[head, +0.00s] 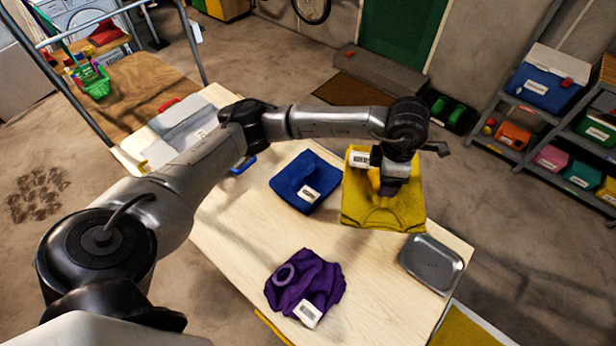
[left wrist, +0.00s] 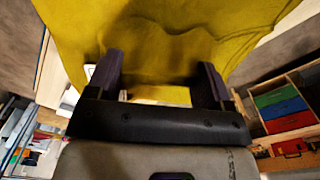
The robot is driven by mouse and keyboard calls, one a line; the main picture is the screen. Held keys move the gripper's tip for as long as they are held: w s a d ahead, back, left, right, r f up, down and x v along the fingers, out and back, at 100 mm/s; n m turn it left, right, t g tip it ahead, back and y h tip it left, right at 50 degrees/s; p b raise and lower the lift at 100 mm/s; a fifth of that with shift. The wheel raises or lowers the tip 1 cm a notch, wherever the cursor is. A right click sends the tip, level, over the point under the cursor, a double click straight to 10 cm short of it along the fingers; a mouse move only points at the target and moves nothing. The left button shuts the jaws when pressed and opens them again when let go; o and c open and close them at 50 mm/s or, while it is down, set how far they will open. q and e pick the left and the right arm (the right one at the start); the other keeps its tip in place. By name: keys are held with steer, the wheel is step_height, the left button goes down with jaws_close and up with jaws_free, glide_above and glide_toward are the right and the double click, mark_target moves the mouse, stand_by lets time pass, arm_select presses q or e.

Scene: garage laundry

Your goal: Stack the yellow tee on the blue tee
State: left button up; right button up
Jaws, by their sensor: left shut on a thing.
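The yellow tee (head: 385,210) is at the right part of the table in the head view, spread fairly flat with a white label. My left gripper (head: 390,190) is over its middle and shut on it. In the left wrist view the yellow tee (left wrist: 170,30) fills the upper part, its cloth bunched between the fingers of my left gripper (left wrist: 155,88). Whether the tee is clear of the table I cannot tell. The blue tee (head: 305,180) lies folded on the table just left of the yellow one, its label upward. My right gripper is not in view.
A crumpled purple garment (head: 305,283) with a label lies at the table's near side. A grey metal tray (head: 431,264) sits at the right corner. The wooden table (head: 240,225) is bare between the garments.

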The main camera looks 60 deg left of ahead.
mark_target(356, 169)
arm_select(q)
steer(key=s+a+f+n, duration=0.1)
steer(key=a+n, duration=0.1)
steer(key=n, duration=0.2)
steer(key=s+a+f+n, duration=0.1)
steer(key=a+f+n, duration=0.1)
steer(key=n, duration=0.3)
steer(key=s+a+f+n, duration=0.1)
steer(key=a+n, duration=0.1)
steer(key=n, duration=0.2)
steer(key=shift+s+f+n+b, duration=0.35)
steer(key=shift+f+n, duration=0.05)
steer(key=s+a+f+n, duration=0.3)
steer(key=s+a+n, duration=0.35)
steer(key=n, duration=0.85)
steer(key=shift+n, duration=0.3)
steer(key=shift+w+a+f+b, duration=0.1)
steer(key=shift+w+a+f, duration=0.6)
steer(key=shift+a+f, duration=1.3)
steer(key=shift+w+a+f+b, duration=0.1)
steer(key=shift+w+a+f, duration=0.6)
steer(key=shift+a+f, duration=1.25)
steer(key=shift+w+a+f+b, duration=0.1)
steer(key=shift+w+a+f, duration=0.6)
steer(key=shift+a+f, duration=1.25)
steer(key=shift+a+r, duration=0.35)
steer(key=shift+r, duration=0.05)
steer(key=shift+f, duration=0.1)
steer(key=shift+f, duration=0.35)
